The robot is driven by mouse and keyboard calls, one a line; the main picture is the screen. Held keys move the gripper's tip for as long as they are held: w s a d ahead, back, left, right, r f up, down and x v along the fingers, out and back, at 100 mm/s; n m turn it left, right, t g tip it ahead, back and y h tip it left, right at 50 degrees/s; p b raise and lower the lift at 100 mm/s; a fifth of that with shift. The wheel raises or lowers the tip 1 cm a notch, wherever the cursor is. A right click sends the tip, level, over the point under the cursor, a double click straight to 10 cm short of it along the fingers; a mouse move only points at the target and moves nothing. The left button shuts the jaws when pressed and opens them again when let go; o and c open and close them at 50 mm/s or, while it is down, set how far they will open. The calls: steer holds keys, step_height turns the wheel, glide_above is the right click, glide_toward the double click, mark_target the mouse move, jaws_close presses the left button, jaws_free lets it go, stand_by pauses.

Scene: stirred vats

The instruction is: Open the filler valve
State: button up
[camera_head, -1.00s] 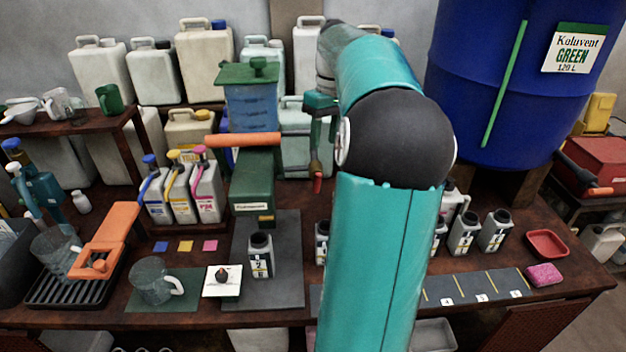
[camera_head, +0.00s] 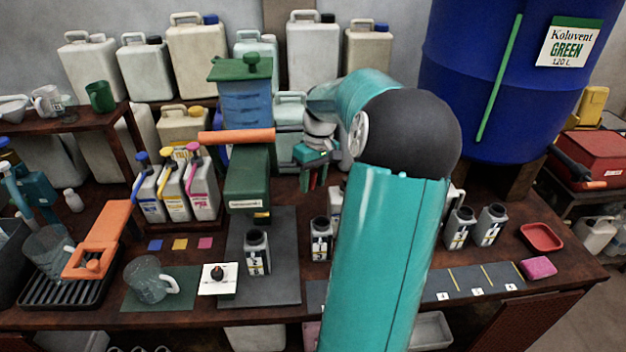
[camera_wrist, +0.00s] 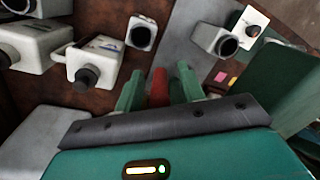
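A green filler stand (camera_head: 248,185) with a blue hopper (camera_head: 246,106) on top and an orange bar (camera_head: 237,136) across its front stands behind the dark mat. My gripper (camera_head: 312,180) is just right of the stand, pointing down, apart from the orange bar. In the wrist view my gripper (camera_wrist: 159,82) has its two green fingers apart. A narrow red piece (camera_wrist: 158,86) stands between them, with gaps on both sides; what it is fixed to is hidden. An open grey bottle (camera_head: 256,255) stands on the mat below the filler.
Another open bottle (camera_head: 321,240) stands right of the first. Three coloured jugs (camera_head: 175,190) stand left of the filler. A large blue vat (camera_head: 500,80) fills the back right.

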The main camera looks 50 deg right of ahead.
steer(key=shift+c, duration=0.5)
jaws_close()
steer(key=shift+w+a+g, duration=0.15)
steer(key=shift+g, duration=0.15)
steer(key=shift+g+h, duration=0.4)
steer(key=shift+h, duration=0.2)
